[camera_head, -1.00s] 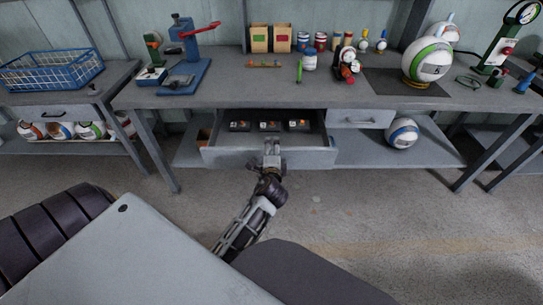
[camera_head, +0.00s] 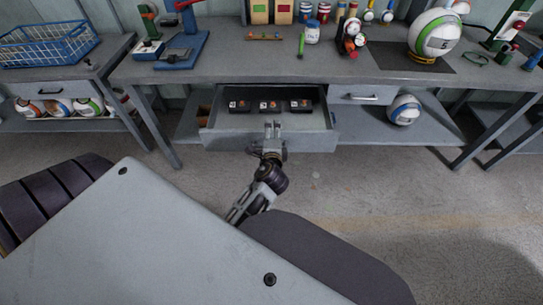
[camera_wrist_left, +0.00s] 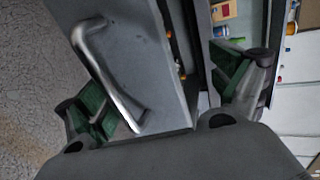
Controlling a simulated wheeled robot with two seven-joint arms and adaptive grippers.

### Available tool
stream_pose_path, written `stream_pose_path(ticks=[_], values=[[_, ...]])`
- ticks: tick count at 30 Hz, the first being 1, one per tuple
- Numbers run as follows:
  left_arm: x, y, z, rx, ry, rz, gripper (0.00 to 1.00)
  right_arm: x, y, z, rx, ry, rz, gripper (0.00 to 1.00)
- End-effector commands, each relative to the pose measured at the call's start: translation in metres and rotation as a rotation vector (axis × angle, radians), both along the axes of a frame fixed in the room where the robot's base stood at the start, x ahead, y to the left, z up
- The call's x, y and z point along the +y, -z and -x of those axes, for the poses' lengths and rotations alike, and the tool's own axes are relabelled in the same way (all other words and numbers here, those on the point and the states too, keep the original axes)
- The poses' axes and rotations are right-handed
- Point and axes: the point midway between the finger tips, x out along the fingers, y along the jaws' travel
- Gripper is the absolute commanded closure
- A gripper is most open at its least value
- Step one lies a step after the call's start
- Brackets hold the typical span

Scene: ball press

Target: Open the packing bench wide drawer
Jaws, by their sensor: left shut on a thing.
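The wide drawer (camera_head: 220,141) of the packing bench (camera_head: 240,69) is pulled out, with dark boxes (camera_head: 270,105) lying inside. My left gripper (camera_head: 273,129) is at the middle of its front panel. In the left wrist view, the fingers of the left gripper (camera_wrist_left: 165,95) straddle the drawer front (camera_wrist_left: 160,70). One finger is on the outer side beside the metal handle (camera_wrist_left: 105,75), the other on the inner side. The gripper is shut on the drawer front; the exact contact is partly hidden. My right gripper is not in view.
A smaller shut drawer (camera_head: 362,94) is to the right, above a lower shelf with a ball (camera_head: 404,109). A blue basket (camera_head: 48,44) and a blue press (camera_head: 183,48) stand at the left. The floor before the bench (camera_head: 400,190) is clear.

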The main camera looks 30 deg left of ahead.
Motion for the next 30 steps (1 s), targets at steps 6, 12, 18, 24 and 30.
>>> stream_pose_path(ticks=[6, 12, 18, 24, 30], values=[[-0.004, -0.023, 0.003, -0.035, 0.003, -0.013, 0.27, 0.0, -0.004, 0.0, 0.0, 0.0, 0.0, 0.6], [-0.008, -0.025, 0.01, -0.035, 0.004, -0.013, 0.28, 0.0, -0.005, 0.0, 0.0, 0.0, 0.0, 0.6], [-0.013, -0.026, 0.017, -0.034, 0.004, -0.012, 0.38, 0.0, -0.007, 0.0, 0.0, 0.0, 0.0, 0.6], [-0.017, -0.024, 0.026, -0.028, 0.002, -0.008, 0.68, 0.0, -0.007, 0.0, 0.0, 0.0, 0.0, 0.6], [-0.022, -0.023, 0.033, -0.024, 0.001, -0.003, 0.68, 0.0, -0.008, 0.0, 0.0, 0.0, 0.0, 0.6]])
